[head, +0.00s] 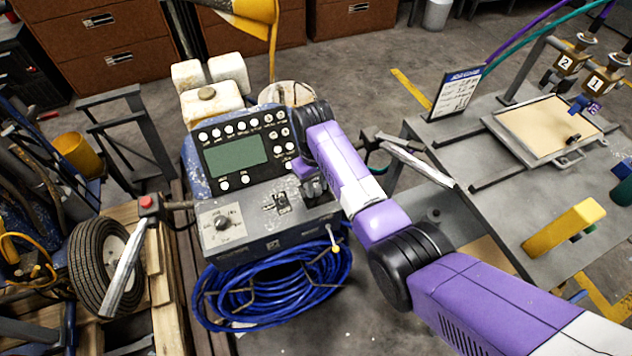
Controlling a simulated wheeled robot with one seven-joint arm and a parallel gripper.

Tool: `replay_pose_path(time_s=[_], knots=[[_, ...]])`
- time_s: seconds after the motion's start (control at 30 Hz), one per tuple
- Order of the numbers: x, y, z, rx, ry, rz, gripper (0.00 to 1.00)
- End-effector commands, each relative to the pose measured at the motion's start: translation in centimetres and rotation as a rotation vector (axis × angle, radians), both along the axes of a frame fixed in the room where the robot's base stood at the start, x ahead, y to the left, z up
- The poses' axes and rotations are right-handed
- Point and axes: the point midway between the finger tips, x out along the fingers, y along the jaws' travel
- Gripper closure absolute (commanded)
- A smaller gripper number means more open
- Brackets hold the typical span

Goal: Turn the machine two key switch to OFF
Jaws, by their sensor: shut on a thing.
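The line striper (240,160) stands in the middle of the head view, with a sloped display panel above a grey lower control panel (250,238). My gripper (316,192) comes in from the right and points down at the right end of the lower panel. Its fingers are shut on a small part there, which fits the key switch. The gripper hides nearly all of that part, so its position and any OFF mark cannot be read. To its left, a toggle-like control (281,203) and a round rotary knob (223,222) are in plain view.
A blue coiled hose (270,292) hangs below the panel. Handlebars stick out on both sides, the left with a red button (146,202). A grey bench (490,200) with a yellow block (565,228) and numbered valves (568,62) stands to the right.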

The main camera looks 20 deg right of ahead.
Motion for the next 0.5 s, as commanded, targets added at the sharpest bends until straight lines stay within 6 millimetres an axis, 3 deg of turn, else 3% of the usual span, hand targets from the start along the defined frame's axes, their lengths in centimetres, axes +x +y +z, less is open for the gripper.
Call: replay_pose_path(time_s=[0.5], knots=[[0.16, -0.09, 0.23, 0.000, -0.005, 0.389, 1.00]])
